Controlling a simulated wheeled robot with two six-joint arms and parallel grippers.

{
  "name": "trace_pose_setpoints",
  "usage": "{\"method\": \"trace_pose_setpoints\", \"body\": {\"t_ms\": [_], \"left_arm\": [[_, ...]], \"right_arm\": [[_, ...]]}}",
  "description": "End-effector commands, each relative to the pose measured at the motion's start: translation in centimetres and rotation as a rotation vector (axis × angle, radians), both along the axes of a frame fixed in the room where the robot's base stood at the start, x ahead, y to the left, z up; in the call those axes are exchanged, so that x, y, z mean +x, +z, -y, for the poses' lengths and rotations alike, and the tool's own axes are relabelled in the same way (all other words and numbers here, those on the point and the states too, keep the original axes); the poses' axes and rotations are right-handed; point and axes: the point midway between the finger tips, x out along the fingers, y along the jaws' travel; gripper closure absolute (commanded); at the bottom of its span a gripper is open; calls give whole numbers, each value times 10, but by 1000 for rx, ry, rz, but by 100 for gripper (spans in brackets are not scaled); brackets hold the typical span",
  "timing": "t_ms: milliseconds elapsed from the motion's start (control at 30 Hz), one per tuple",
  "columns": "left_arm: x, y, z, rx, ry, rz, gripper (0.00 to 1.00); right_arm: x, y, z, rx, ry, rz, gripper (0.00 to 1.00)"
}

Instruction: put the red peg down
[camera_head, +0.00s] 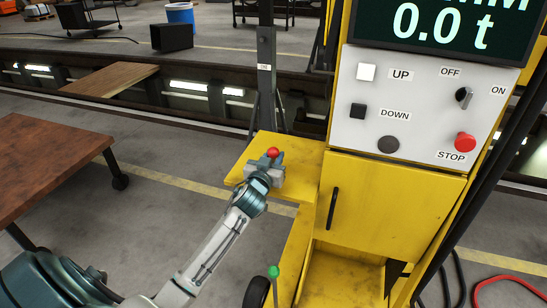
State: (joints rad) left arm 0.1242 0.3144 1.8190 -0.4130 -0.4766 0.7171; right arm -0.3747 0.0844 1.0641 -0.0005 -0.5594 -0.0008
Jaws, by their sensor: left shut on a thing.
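The red peg (272,152) shows only as a round red head; its lower part is hidden by my gripper. My left gripper (268,165) is shut on the red peg, over the flat yellow ledge (303,158) beside the yellow control cabinet. I cannot tell whether the peg's lower end touches the ledge. A second peg with a green head (273,271) stands upright lower down, close to my left forearm. My right gripper is not in view.
The cabinet's grey panel (425,118) has several buttons and a knob under a display reading 0.0 t. A brown wheeled table (45,165) is at the left. A dark post (265,80) rises behind the ledge. A red cable (505,283) lies at lower right.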

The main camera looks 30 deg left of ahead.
Motion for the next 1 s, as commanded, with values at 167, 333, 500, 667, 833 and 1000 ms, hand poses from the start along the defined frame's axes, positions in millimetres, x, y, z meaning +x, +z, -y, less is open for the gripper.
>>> {"method": "trace_pose_setpoints", "body": {"t_ms": [167,333,500,667,833,1000], "left_arm": [[0,-2,0,0,0,1,100],[0,-2,0,0,0,0,51],[0,-2,0,0,0,0,51],[0,-1,0,0,0,0,51],[-17,-2,4,1,-1,-1,51],[-55,-3,13,2,-1,-1,51]], "right_arm": [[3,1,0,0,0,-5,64],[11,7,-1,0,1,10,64],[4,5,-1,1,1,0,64],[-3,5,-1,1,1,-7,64],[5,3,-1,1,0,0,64],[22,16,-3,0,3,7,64]]}}
